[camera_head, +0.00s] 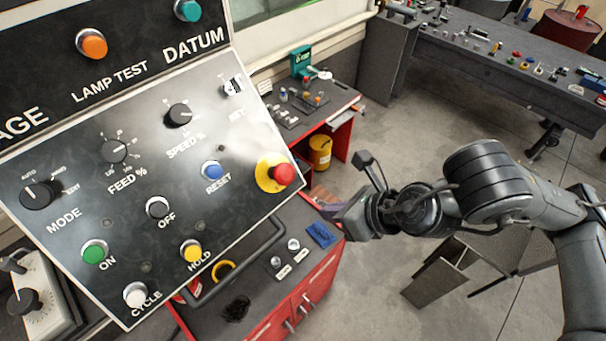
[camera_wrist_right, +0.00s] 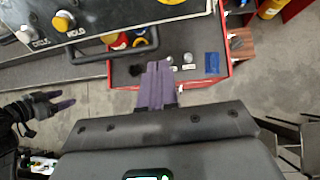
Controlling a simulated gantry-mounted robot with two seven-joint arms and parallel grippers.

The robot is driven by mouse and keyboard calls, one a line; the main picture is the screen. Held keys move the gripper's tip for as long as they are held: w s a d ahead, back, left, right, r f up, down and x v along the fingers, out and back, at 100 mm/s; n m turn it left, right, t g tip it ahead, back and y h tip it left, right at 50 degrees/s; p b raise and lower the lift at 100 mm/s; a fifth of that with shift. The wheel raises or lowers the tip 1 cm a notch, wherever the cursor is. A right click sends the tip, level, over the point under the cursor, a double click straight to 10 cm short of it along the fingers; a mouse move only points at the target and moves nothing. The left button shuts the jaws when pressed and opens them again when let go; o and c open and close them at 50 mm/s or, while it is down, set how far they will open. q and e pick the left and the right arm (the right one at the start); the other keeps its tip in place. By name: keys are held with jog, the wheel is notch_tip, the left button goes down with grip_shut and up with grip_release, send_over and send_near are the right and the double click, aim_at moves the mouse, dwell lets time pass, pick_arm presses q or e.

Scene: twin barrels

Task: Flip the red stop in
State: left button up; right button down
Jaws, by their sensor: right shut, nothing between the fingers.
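The red stop (camera_head: 284,175) is a round mushroom button on a yellow disc (camera_head: 264,174) at the right edge of the tilted black control panel (camera_head: 140,190). In the right wrist view only a bit of the yellow disc (camera_wrist_right: 171,2) shows at the top edge. My right gripper (camera_head: 321,198) is just right of and below the red stop, apart from it. Its purple fingers (camera_wrist_right: 155,84) are together and empty in the right wrist view. My left gripper (camera_wrist_right: 58,104) seems to show at the left of that view; its jaws are unclear.
A grey bar handle (camera_head: 245,262) runs below the panel. A red cabinet (camera_head: 305,290) with small parts on top stands under it. A long dark workbench (camera_head: 490,60) is at the back right. Grey floor lies open between them.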

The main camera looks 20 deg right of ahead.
aim_at(289, 175)
notch_tip(289, 175, up, 6)
jog(key=w+d+t, duration=0.2)
jog(key=shift+w+r+b, duration=0.2)
jog(key=shift+b, duration=0.1)
jog(key=shift+a, duration=0.1)
jog(key=shift+h, duration=0.3)
jog(key=x, duration=1.2)
jog(key=shift+w+a+f+p, duration=0.15)
jog(key=shift+w+f+p, duration=0.05)
jog(key=shift+w+p, duration=0.1)
jog(key=shift+w+a+f, duration=0.2)
jog(key=shift+w+f, duration=0.2)
jog(key=shift+w, duration=0.1)
jog(key=shift+b+x, duration=0.95)
jog(key=shift+b, duration=0.1)
jog(key=shift+d+f, duration=0.1)
jog(key=shift+f, duration=0.05)
